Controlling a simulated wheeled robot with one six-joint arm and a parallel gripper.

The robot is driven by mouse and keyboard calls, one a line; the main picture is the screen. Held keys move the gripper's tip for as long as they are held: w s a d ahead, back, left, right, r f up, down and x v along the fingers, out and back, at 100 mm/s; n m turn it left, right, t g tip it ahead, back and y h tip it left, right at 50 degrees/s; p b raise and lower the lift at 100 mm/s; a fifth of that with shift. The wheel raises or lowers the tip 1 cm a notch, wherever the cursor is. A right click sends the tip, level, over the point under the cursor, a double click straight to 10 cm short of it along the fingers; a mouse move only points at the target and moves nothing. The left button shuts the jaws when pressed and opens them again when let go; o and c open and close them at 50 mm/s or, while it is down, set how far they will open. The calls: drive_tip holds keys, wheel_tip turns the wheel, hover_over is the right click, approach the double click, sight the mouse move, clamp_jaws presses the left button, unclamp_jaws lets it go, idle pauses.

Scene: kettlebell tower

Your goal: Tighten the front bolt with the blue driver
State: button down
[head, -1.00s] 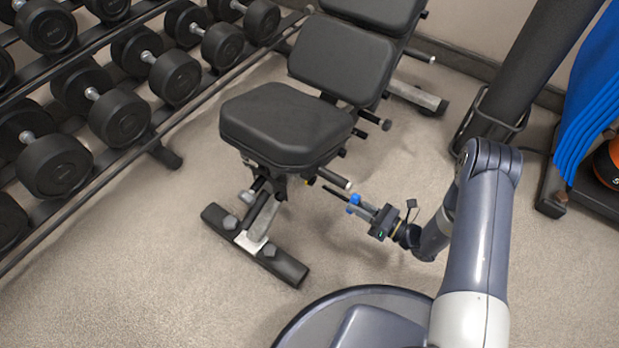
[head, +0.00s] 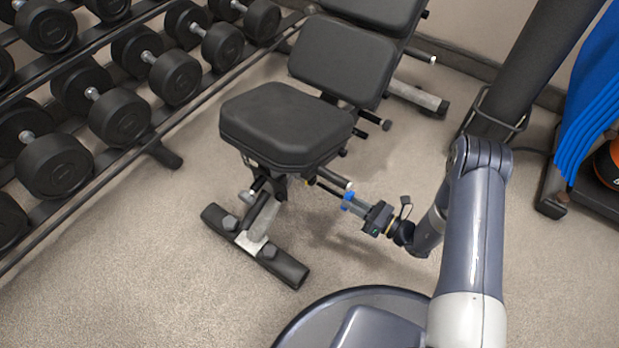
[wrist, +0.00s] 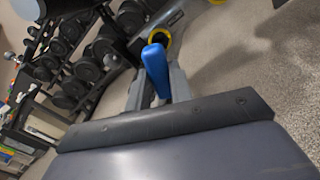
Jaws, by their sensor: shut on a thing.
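My gripper (head: 354,205) is shut on the blue driver (head: 347,200), right of the bench seat's front part. The driver's dark shaft points left and slightly up in the head view, towards the frame under the seat. Its blue handle (wrist: 155,70) stands between the fingers in the wrist view.
The black bench seat (head: 285,125) overhangs the frame. Its front foot (head: 290,268) lies on the carpet. A dumbbell rack (head: 125,150) stands at the left. A dark post (head: 505,110) and blue bands (head: 590,100) are at the right.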

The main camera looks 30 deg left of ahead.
drive_tip(key=shift+w+a, duration=0.1)
drive_tip(key=shift+a, duration=1.1)
drive_tip(key=m, duration=0.8)
drive_tip(key=shift+m, duration=0.4)
drive_tip(key=m, duration=0.7)
drive_tip(key=shift+m, duration=0.4)
drive_tip(key=shift+a+n, duration=0.1)
drive_tip(key=shift+n, duration=1.3)
